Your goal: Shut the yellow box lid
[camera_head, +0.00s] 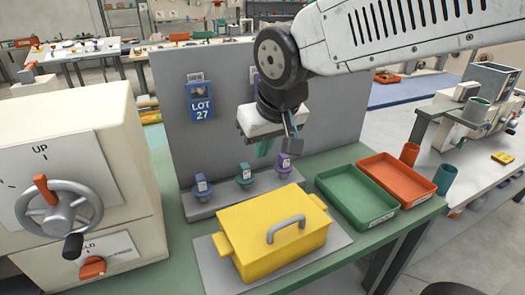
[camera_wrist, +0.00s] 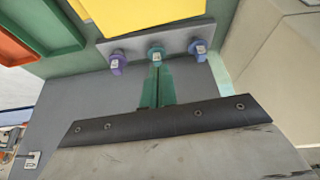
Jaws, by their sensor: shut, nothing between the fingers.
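The yellow box (camera_head: 262,252) stands on a grey mat on the green bench in the head view. Its yellow lid (camera_head: 252,214) lies flat over the top, with a grey arched handle (camera_head: 287,223) upright on it. No gap shows between lid and box from here. Part of the yellow box (camera_wrist: 150,12) also shows at the top of the wrist view. My gripper (camera_head: 263,150) is behind and above the box, apart from it, over the row of knobs. Its teal fingers (camera_wrist: 157,72) are together and empty in the wrist view.
Purple (camera_head: 284,163), teal (camera_head: 244,174) and blue (camera_head: 201,186) knobs stand on a grey strip behind the box. Green (camera_head: 351,211) and orange (camera_head: 432,190) trays lie to the right. A grey panel (camera_head: 325,105) rises behind. A cream machine with a handwheel (camera_head: 60,205) stands left.

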